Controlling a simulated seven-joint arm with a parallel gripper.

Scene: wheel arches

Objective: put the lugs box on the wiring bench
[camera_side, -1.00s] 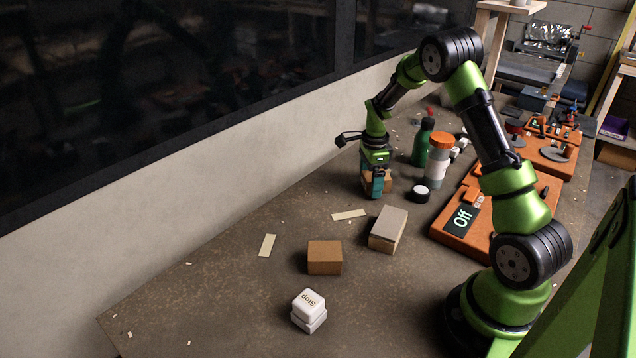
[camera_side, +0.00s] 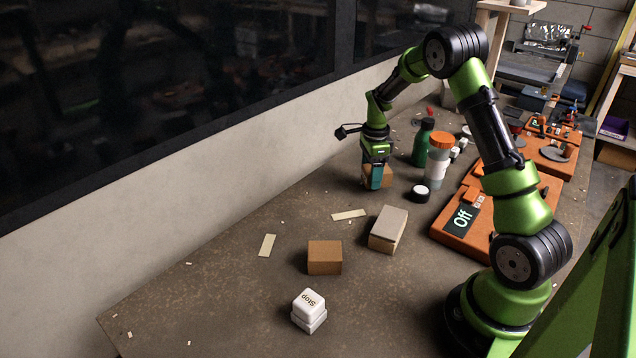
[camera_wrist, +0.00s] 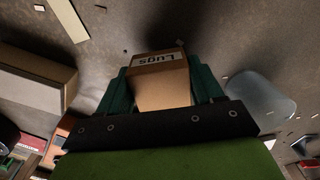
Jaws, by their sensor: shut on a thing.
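The lugs box (camera_wrist: 160,82) is a small brown carton with a white label reading "Lugs" in the wrist view. It sits between the two teal fingers of my gripper (camera_wrist: 162,88), which are shut on it. In the side view my gripper (camera_side: 375,178) is low over the table's far part, and the box (camera_side: 386,176) shows partly behind the fingers. I cannot tell whether the box touches the table. No surface is clearly marked as the wiring bench; two pale strips (camera_side: 267,245) and (camera_side: 348,215) lie on the brown tabletop (camera_side: 220,300).
A green bottle (camera_side: 423,143), an orange-capped jar (camera_side: 438,160) and a black pot (camera_side: 420,194) stand right of my gripper. The front left tabletop is mostly clear.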

